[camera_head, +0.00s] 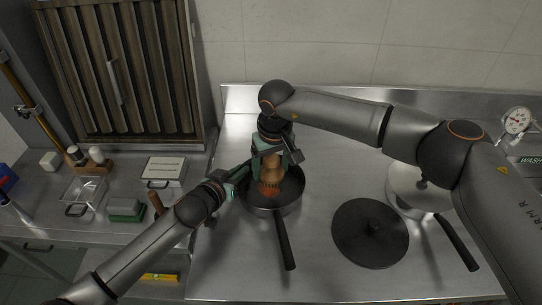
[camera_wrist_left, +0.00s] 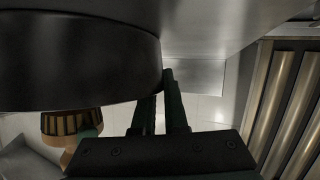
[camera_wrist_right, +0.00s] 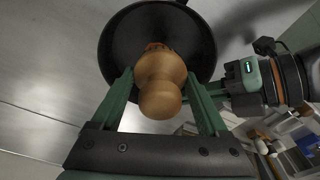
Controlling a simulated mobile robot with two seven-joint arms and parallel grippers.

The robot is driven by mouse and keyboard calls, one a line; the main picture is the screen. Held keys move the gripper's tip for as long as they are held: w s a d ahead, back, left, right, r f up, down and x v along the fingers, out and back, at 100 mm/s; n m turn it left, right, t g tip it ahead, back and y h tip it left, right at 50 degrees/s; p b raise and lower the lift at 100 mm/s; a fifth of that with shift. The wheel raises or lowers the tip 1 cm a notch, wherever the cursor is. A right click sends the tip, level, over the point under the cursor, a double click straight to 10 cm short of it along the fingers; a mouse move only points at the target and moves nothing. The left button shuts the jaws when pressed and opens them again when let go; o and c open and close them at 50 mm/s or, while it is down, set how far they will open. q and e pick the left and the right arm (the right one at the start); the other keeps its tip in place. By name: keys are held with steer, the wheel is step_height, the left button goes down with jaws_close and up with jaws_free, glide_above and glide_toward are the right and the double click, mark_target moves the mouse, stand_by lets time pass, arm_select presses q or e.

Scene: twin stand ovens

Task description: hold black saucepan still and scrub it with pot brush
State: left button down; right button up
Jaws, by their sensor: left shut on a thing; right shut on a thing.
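The black saucepan (camera_head: 287,196) stands on the steel counter with its handle toward me. My left gripper (camera_head: 238,184) is shut on the left side of the pan; in the left wrist view its fingers (camera_wrist_left: 168,105) meet the dark pan wall (camera_wrist_left: 75,65). The pot brush (camera_head: 270,178) has a wooden grip and reddish-brown bristles. It is upright, bristles down, inside the pan. My right gripper (camera_head: 272,157) is shut around the wooden grip from above. In the right wrist view the brush (camera_wrist_right: 160,85) sits between the fingers (camera_wrist_right: 155,90), over the pan (camera_wrist_right: 115,45). The bristle tips are mostly hidden there.
A black lid (camera_head: 370,236) lies right of the pan. A lighter pan (camera_head: 408,190) stands behind it, partly under my right arm. On the left are a clear container (camera_head: 84,190), a green sponge (camera_head: 126,209) and a white box (camera_head: 163,170). Front counter is clear.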

glide_above(270, 193)
steer(key=shift+s+d+f, duration=0.1)
steer(key=shift+s+f, duration=0.05)
steer(key=shift+f, duration=1.3)
steer(key=shift+s+f, duration=0.1)
steer(key=shift+f, duration=1.35)
steer(key=shift+f, duration=0.6)
steer(key=shift+w+a+f, duration=0.1)
steer(key=shift+w+a, duration=0.05)
steer(key=shift+w, duration=0.5)
steer(key=shift+w+a, duration=0.15)
steer(key=shift+w, duration=0.95)
steer(key=shift+s, duration=0.1)
